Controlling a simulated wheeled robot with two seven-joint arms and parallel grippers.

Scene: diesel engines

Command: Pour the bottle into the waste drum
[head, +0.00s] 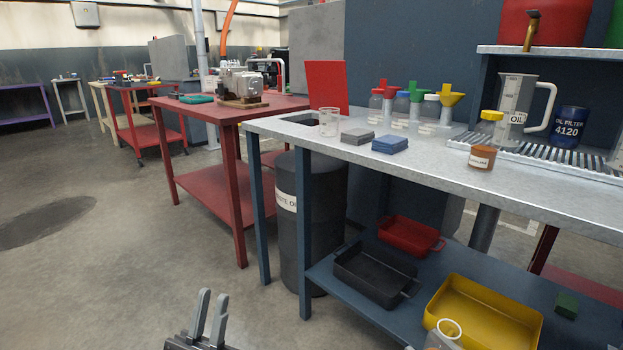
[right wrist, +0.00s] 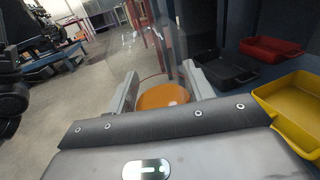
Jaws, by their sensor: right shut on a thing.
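The waste drum (head: 318,230) is a dark grey cylinder with a white label, standing on the floor under the left end of the metal bench. A clear bottle (head: 445,337) with an open round mouth shows at the bottom edge of the head view, mostly cut off. In the right wrist view, my right gripper (right wrist: 160,85) is shut on this clear bottle, with orange liquid (right wrist: 165,96) between the fingers. The bottle is to the right of the drum in the head view, apart from it. My left gripper (head: 213,300) is open and empty at the bottom.
The metal bench (head: 400,165) has a dark opening (head: 303,119) above the drum. On it are a clear beaker (head: 330,121), blue cloths (head: 390,144) and an amber jar (head: 482,157). Its lower shelf holds black (head: 375,271), red (head: 411,236) and yellow (head: 483,312) trays. Floor to the left is clear.

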